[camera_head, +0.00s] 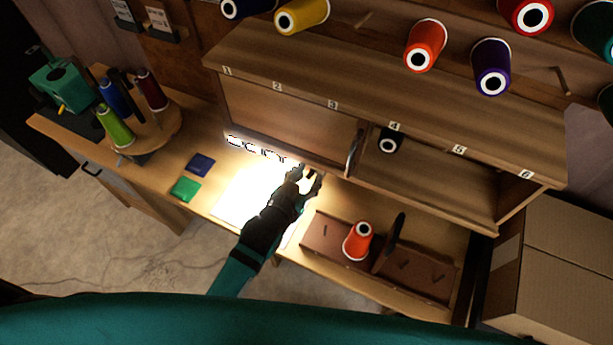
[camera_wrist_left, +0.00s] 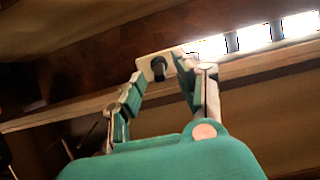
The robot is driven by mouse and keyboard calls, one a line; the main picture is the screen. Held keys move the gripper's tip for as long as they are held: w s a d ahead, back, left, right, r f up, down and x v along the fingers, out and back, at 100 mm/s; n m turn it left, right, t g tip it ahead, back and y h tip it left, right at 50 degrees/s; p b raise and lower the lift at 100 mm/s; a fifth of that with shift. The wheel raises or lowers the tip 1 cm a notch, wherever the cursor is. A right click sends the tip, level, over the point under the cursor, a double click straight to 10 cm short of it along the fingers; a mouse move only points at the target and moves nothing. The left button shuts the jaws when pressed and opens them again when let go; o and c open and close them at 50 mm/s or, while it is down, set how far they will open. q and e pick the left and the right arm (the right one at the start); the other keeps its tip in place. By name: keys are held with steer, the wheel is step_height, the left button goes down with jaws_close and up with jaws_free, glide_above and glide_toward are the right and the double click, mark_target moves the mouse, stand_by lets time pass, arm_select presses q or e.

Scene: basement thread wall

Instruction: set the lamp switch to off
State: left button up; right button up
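The lamp (camera_head: 262,150) is a bright strip under the shelf front, lit and shining on the table; it also shows in the left wrist view (camera_wrist_left: 255,38). The lamp switch (camera_wrist_left: 158,68) is a dark knob on a pale plate at the strip's end. My left gripper (camera_head: 309,178) is at the strip's right end under the shelf. In the left wrist view its two fingers (camera_wrist_left: 160,66) are apart, with the switch between their tips. I cannot tell whether they touch it. My right gripper is not in view.
A wooden shelf (camera_head: 400,115) with numbers overhangs the table. A rack (camera_head: 325,237) with an orange spool (camera_head: 357,241) stands right of my left arm. Blue (camera_head: 201,164) and green (camera_head: 186,189) patches lie left. A round spool stand (camera_head: 160,130) is farther left.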

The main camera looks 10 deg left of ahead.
arm_select(q)
jaws_close()
steer(key=shift+f, duration=0.1)
steer(key=shift+f+b, duration=0.25)
steer(key=shift+b, duration=0.4)
steer(key=shift+s+a+f+t+h+b, duration=0.1)
steer(key=shift+f+t+h+b, duration=0.25)
steer(key=shift+t+b, duration=1.35)
steer(key=shift+s+d+f+t+h+b, duration=0.1)
steer(key=shift+f+t+h+b, duration=0.3)
steer(key=shift+b, duration=2.45)
steer(key=shift+a+f+t+h+b, duration=0.1)
steer(key=shift+f+t+h+b, duration=0.2)
steer(key=shift+t+b, duration=1.45)
steer(key=shift+r+g+b, duration=0.1)
steer(key=shift+g+b, duration=0.35)
steer(key=shift+g, duration=0.1)
